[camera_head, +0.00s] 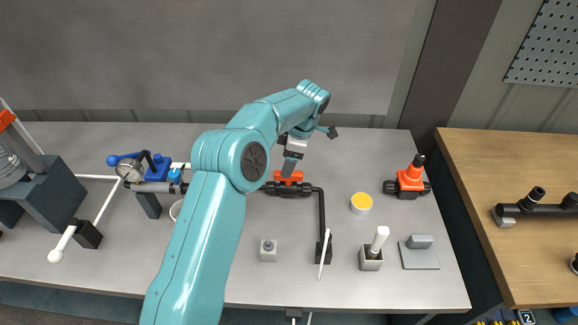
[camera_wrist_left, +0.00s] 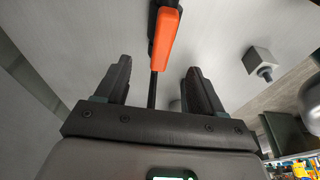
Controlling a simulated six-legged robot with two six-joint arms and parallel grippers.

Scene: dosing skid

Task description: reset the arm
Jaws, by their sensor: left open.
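My left arm (camera_head: 208,240) reaches from the bottom of the head view over the bench, bends at the elbow and points its gripper down. My left gripper (camera_head: 290,166) is open, just above an orange valve handle (camera_head: 288,178) on a dark pipe. In the left wrist view, my left gripper (camera_wrist_left: 158,78) shows two dark fingers spread apart with nothing held between them. The orange handle (camera_wrist_left: 164,40) lies beyond the fingertips, in line with the gap. Whether anything touches it I cannot tell. My right gripper is not in view.
The steel bench (camera_head: 400,290) holds a yellow-topped cup (camera_head: 361,202), an orange-and-black fitting (camera_head: 410,177), a white-handled tool in a holder (camera_head: 377,243) and a gauge with blue valves (camera_head: 130,170). A wooden table (camera_head: 500,160) stands at the right. The bench's back strip is clear.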

